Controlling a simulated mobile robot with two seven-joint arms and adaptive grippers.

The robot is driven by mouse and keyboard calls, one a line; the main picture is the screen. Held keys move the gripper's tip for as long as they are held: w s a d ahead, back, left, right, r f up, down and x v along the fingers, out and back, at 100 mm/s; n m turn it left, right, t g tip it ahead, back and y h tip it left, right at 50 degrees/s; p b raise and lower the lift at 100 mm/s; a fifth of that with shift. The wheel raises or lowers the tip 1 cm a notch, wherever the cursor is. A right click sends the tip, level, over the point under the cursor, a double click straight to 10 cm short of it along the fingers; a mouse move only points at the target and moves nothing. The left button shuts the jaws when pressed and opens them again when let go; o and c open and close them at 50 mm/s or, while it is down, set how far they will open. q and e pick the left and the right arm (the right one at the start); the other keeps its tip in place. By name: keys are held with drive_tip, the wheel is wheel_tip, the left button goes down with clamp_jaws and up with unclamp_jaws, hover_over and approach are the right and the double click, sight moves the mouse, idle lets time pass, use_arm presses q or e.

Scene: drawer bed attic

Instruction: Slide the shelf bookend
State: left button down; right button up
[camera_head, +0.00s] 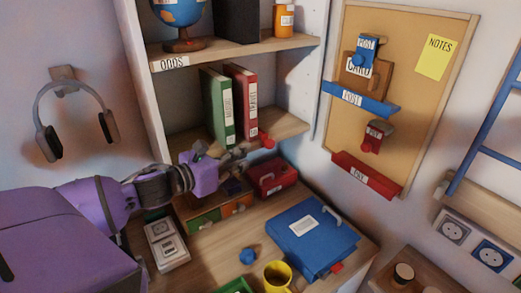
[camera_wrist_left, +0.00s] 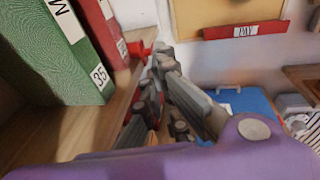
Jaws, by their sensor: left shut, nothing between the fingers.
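A small red piece (camera_head: 266,141), which may be the bookend's knob, sits at the front edge of the middle shelf (camera_head: 285,126), just right of the red binder (camera_head: 243,104). The green binder (camera_head: 217,107) stands left of it; both are upright. The red piece also shows in the left wrist view (camera_wrist_left: 136,49), beside the red binder's lower edge. The rest of the bookend cannot be made out. My left gripper (camera_head: 240,154) is shut and empty in front of the shelf, close to the red piece. Its fingertips (camera_wrist_left: 158,52) appear just right of that piece; contact cannot be told. My right gripper is not in view.
Below the gripper are a red box (camera_head: 272,177) and small drawers (camera_head: 204,221) on the desk. A corkboard (camera_head: 400,85) hangs right. Free room lies right of the red piece along the shelf.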

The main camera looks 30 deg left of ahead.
use_arm(q)
drive_tip(key=x, duration=0.7)
drive_tip(key=shift+w, duration=0.2)
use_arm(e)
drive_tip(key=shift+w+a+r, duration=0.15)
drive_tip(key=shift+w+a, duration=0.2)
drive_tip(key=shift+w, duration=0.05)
use_arm(q)
drive_tip(key=shift+w+d, duration=0.1)
